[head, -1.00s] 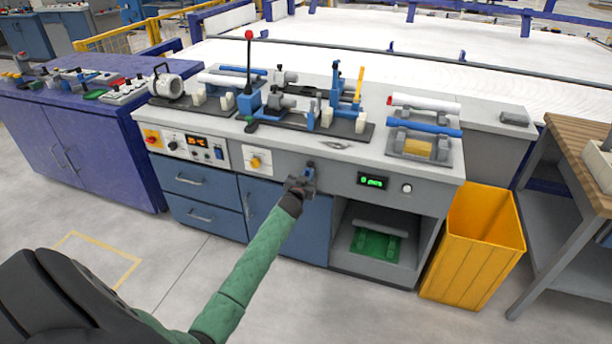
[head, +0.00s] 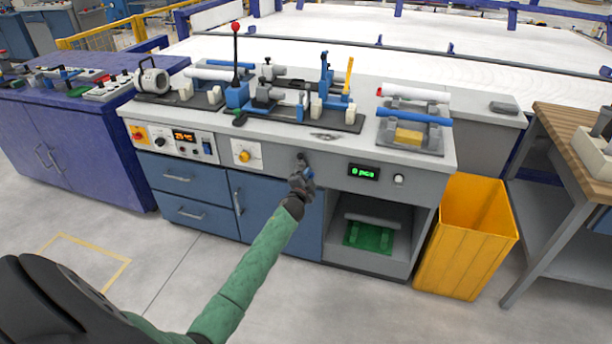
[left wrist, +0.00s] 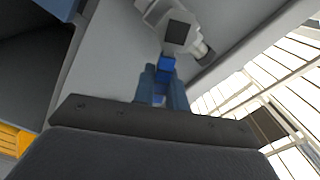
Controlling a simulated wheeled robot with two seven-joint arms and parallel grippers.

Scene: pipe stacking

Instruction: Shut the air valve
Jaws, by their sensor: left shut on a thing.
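The air valve (head: 302,160) is a small grey fitting on the front panel of the grey bench, left of the green display. Its blue handle (left wrist: 167,67) shows between the fingers in the left wrist view, below the grey valve body (left wrist: 180,32). My left gripper (head: 303,178) is shut on the handle, just below the valve body; it also shows in the left wrist view (left wrist: 165,85). The gripper hides part of the handle, so its exact angle is unclear. My right gripper is not in view.
A green display (head: 363,172) with small digits and a round button (head: 398,180) sit right of the valve. A yellow knob (head: 244,156) is to its left. Pipes and clamping fixtures stand on the bench top. A yellow bin (head: 465,240) stands at the bench's right end.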

